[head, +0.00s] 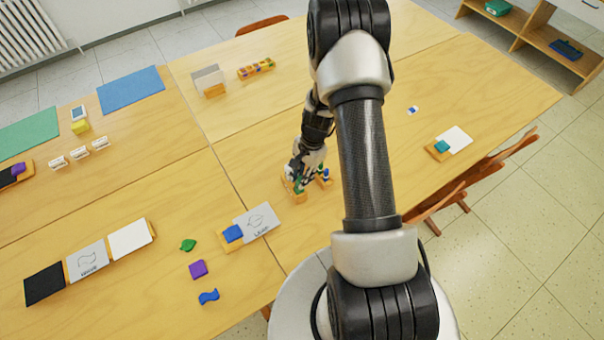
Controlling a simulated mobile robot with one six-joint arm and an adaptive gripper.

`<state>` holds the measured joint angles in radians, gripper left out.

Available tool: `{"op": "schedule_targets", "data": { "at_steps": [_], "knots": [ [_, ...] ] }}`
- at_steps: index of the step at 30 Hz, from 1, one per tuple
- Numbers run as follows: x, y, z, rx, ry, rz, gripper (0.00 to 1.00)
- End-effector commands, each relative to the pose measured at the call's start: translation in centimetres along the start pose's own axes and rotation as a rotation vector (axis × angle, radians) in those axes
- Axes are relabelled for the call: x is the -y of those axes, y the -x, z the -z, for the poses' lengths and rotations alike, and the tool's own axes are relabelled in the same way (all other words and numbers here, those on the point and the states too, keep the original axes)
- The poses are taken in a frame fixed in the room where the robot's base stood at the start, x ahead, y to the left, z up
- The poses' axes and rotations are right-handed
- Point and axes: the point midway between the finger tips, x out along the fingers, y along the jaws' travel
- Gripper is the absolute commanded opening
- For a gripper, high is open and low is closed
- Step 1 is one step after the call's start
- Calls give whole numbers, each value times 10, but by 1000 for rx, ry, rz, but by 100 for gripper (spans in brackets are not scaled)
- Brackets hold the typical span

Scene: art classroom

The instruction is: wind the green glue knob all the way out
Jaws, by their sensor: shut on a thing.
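My gripper (299,180) points down at the middle table, just left of my arm. Its fingers are shut on the green glue knob (299,188), of which only a small green part shows below them. The knob sits above a small orange wooden block (299,197). A blue-topped piece (326,173) on a similar orange base stands close to the right of the gripper. The fingers and arm hide most of the knob, so how far it is wound out cannot be told.
A grey card with a blue block (233,233) lies in front. Loose green (188,245), purple (198,269) and blue (208,296) pieces lie left of it. A tray with several coloured bits (256,68) is at the back. The tabletop between is mostly clear.

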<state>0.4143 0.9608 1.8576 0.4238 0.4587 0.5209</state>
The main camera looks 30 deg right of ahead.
Motion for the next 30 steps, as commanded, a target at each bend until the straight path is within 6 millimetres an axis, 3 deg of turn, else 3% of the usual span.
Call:
{"op": "schedule_targets", "data": {
  "at_steps": [15, 30],
  "knots": [
    [-2, -1, -2, 3, -347, 21, 0],
    [-2, -2, -2, 3, -418, 26, 0]
  ]
}}
